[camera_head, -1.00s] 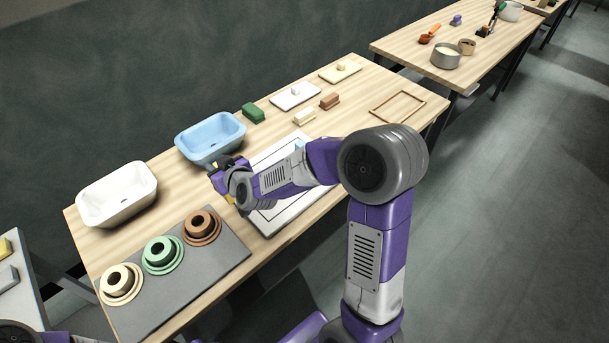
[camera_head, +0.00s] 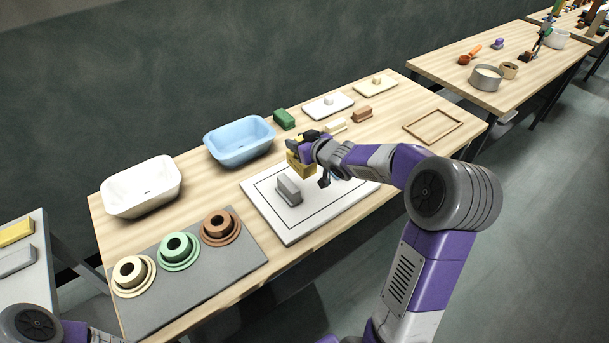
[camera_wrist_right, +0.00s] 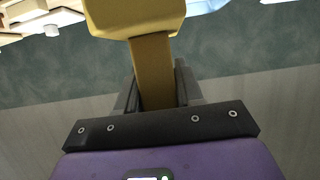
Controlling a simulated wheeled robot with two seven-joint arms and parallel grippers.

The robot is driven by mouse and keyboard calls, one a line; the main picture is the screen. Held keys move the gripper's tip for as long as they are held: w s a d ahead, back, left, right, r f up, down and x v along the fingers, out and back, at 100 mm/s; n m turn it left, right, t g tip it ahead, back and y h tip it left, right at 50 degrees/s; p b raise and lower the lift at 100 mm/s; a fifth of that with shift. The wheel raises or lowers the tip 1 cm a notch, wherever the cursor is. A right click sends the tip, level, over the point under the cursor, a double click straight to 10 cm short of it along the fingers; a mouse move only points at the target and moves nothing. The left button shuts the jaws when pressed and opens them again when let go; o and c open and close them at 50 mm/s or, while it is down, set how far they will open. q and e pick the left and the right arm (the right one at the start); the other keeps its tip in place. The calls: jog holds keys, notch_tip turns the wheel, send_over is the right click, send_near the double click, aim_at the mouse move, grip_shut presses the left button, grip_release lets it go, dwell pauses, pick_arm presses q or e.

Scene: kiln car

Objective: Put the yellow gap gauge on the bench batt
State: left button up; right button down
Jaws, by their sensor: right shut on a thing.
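The yellow gap gauge (camera_head: 301,166) is in my right gripper (camera_head: 311,143), above the far edge of the bench batt. The right wrist view shows the gauge's wide yellow head (camera_wrist_right: 135,15) and its narrower stem (camera_wrist_right: 152,72) between the shut fingers (camera_wrist_right: 157,85). The bench batt (camera_head: 272,217) is a white board with a thin black outline, lying on the wooden bench. A grey block (camera_head: 288,190) stands on the batt, left of the held gauge. My right forearm covers the batt's right part. My left gripper is out of view; only part of that arm shows at bottom left.
A blue basin (camera_head: 240,143) and a white basin (camera_head: 142,187) stand behind and left. A grey mat (camera_head: 220,268) holds cream, green and brown ringed pieces. A green block (camera_head: 284,119), small boards and a wooden frame (camera_head: 433,126) lie farther right. The batt's front left is clear.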

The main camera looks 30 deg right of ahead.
aim_at(311, 170)
notch_tip(311, 170, down, 9)
jog(key=b, duration=0.4)
jog(key=shift+r, duration=0.15)
jog(key=shift+f, duration=0.25)
jog(key=c, duration=0.7)
grip_release()
jog(key=shift+r, duration=0.15)
jog(key=shift+s+r, duration=0.1)
jog(key=shift+r, duration=0.1)
jog(key=p+v, duration=0.3)
jog(key=v, duration=0.8)
jog(key=shift+s+r+p, duration=0.15)
jog(key=shift+s+p, duration=0.15)
jog(key=shift+p, duration=0.05)
